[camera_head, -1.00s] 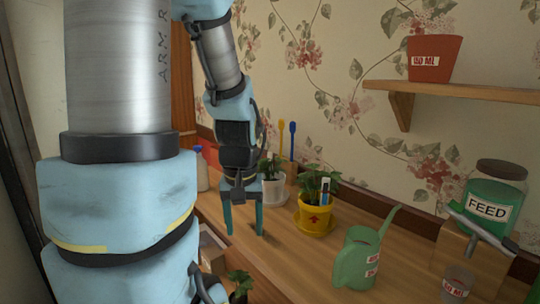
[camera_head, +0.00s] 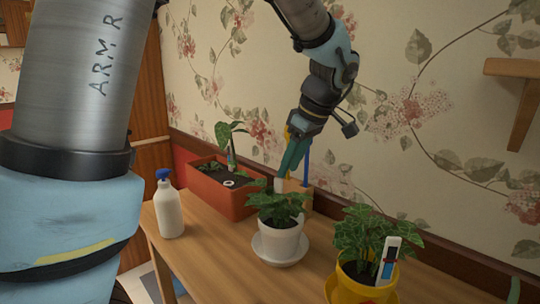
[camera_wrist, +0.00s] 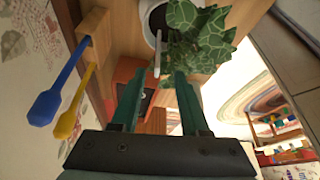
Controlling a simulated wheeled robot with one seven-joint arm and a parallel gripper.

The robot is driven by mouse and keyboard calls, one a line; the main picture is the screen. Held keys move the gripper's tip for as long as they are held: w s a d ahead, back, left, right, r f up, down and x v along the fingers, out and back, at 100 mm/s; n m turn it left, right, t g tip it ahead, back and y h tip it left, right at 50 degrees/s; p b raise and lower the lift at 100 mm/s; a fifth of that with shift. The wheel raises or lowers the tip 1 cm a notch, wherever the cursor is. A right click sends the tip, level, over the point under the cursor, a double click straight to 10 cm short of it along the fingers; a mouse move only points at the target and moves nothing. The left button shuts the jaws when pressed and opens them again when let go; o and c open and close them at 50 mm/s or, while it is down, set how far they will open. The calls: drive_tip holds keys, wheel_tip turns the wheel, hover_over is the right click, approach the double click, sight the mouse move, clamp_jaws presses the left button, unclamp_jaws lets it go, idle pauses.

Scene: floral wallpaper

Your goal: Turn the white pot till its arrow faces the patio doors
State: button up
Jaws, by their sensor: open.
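The white pot (camera_head: 277,241) stands upright on a white saucer (camera_head: 268,257) on the wooden bench, holding a leafy green plant (camera_head: 280,208). No arrow shows on the side of the pot facing me. In the wrist view, the white pot (camera_wrist: 146,20) is partly cut off at the top, with leaves over it. My gripper (camera_head: 283,182) points down just above and behind the plant, apart from the pot. In the wrist view, my gripper (camera_wrist: 155,80) has its two green fingers spread, with nothing held between them. I cannot make out the patio doors.
A yellow pot (camera_head: 347,290) with a plant and thermometer stands at right. A terracotta planter (camera_head: 245,204) and a spray bottle (camera_head: 169,212) stand at left. A wooden block (camera_wrist: 93,22) holds blue and yellow tools close to my gripper. Bare bench (camera_head: 222,262) lies in front.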

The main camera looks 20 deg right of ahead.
sight(276, 195)
drive_tip(key=p+x, duration=0.1)
drive_tip(key=x, duration=0.4)
drive_tip(key=p+x, duration=0.1)
drive_tip(key=x, duration=0.4)
drive_tip(key=shift+w+f, duration=0.25)
drive_tip(key=shift+w, duration=0.05)
clamp_jaws()
idle(1.1)
